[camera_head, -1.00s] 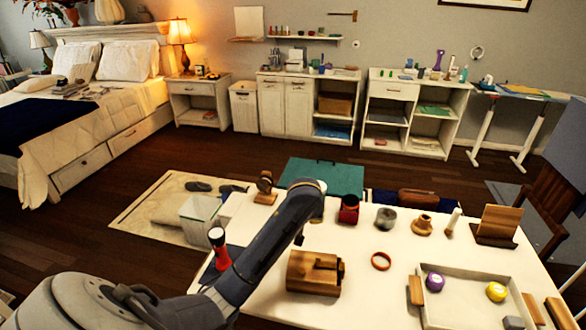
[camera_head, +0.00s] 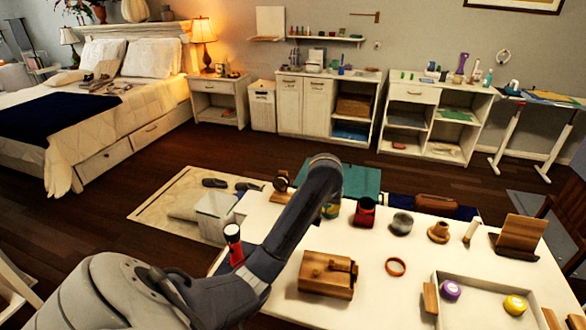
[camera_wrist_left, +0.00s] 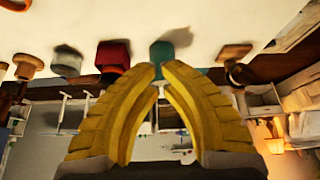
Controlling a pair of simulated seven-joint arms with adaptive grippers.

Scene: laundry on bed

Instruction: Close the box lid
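A wooden box (camera_head: 327,275) stands on the white table, with a wooden piece on its top right side; I cannot tell how its lid stands. A smaller red box (camera_head: 364,211) with a dark top stands further back; it also shows in the left wrist view (camera_wrist_left: 113,54). My left gripper (camera_wrist_left: 159,70) has yellow fingers with tips close together but slightly apart, and nothing shows held. A teal object (camera_wrist_left: 187,48) appears just beyond the fingertips. In the head view my left arm mostly hides this gripper, near the table's back edge. My right gripper is not in view.
The white table (camera_head: 285,222) also bears a grey jar (camera_head: 401,224), a wooden ring (camera_head: 396,267), a wooden stand (camera_head: 518,236) and a tray (camera_head: 478,276) with purple and yellow items.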

